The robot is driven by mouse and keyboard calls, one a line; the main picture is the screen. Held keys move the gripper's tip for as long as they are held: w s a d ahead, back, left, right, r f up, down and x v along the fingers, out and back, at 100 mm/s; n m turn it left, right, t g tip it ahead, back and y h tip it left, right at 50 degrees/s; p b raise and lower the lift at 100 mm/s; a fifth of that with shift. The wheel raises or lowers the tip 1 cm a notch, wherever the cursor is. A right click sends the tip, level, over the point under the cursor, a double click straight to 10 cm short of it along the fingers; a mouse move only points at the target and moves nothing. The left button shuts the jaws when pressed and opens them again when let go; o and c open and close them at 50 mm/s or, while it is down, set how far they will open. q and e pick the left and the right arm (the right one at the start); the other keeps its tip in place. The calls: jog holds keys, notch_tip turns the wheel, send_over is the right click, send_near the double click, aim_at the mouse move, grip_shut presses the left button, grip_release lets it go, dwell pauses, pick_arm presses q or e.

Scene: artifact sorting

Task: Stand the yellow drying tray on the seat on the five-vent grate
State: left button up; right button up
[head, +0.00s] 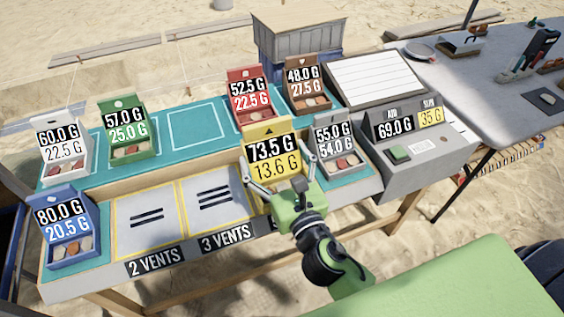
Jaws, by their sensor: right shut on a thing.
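The yellow drying tray (270,137) carries a card reading 73.5 G over 13.6 G. My right gripper (279,171) has its fingers on either side of the tray's front and is shut on it. The tray is upright at the right end of the row of grates. I cannot tell whether it rests on the bench or hangs just above. The two-vent grate (147,218) and the three-vent grate (214,199) are bare to its left. The tray and gripper hide whatever grate and label lie there. My left gripper is not in view.
White (63,150), green (127,133), red (250,97), brown (305,85), blue (67,233) and grey (337,150) trays stand around the grates. The grey tray is close on the right. A scale box (420,135) reads ADD 69.0 G, SUB 35 G. One teal outlined spot (197,126) is empty.

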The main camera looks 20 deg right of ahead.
aim_at(274, 147)
jog(key=w, duration=0.1)
jog(key=w+d+f, duration=0.1)
jog(key=w, duration=0.1)
jog(key=w+f, duration=0.1)
jog(key=shift+w+d, duration=0.25)
jog(key=shift+w, duration=0.1)
jog(key=shift+w+d+f+b, duration=0.25)
jog(key=shift+w+f+b, duration=0.5)
jog(key=shift+f, duration=0.75)
jog(key=shift+w+d+f+b, duration=0.25)
jog(key=shift+w+f+b, duration=0.55)
jog(key=shift+f, duration=0.7)
jog(key=shift+w+d+f+b, duration=0.25)
jog(key=shift+w+f+b, duration=0.5)
jog(key=shift+f, duration=0.75)
jog(key=shift+f, duration=0.15)
jog(key=o, duration=1.4)
jog(key=shift+c, duration=0.2)
